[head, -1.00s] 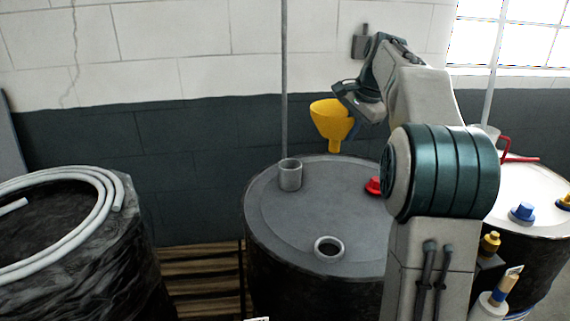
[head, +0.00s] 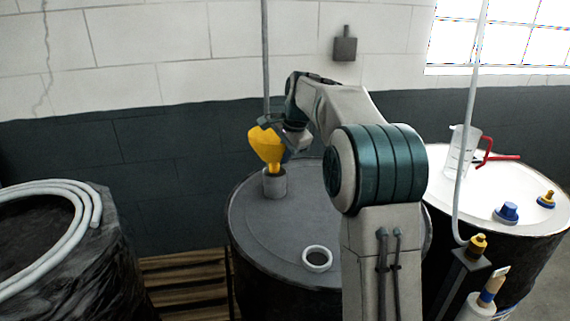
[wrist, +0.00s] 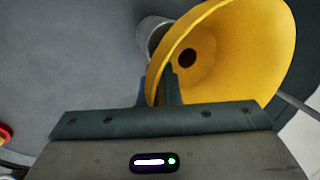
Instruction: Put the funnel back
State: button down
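The yellow funnel (head: 265,143) is upright with its wide mouth up. My gripper (head: 286,146) is shut on the funnel's rim, as the wrist view shows with one finger on each side of the wall (wrist: 218,75). A grey cylindrical cup (head: 274,186) stands on the dark drum's lid (head: 256,222). The funnel's spout meets the cup's mouth in the head view; how deep it sits inside, I cannot tell. In the wrist view the cup (wrist: 152,33) is partly hidden behind the funnel.
A grey upright pipe (head: 266,70) rises behind the cup. An open ringed hole (head: 317,258) is at the lid's front. A red cap (wrist: 5,134) shows at the wrist view's left edge. The white drum (head: 478,207) at right carries a clear jug (head: 462,152) and blue cap (head: 507,212).

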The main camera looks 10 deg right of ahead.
aim_at(283, 176)
jog(key=shift+d+f, duration=0.1)
jog(key=shift+f, duration=1.55)
jog(key=shift+f+b, duration=0.3)
jog(key=shift+f, duration=0.35)
jog(key=c, duration=1.6)
grip_release()
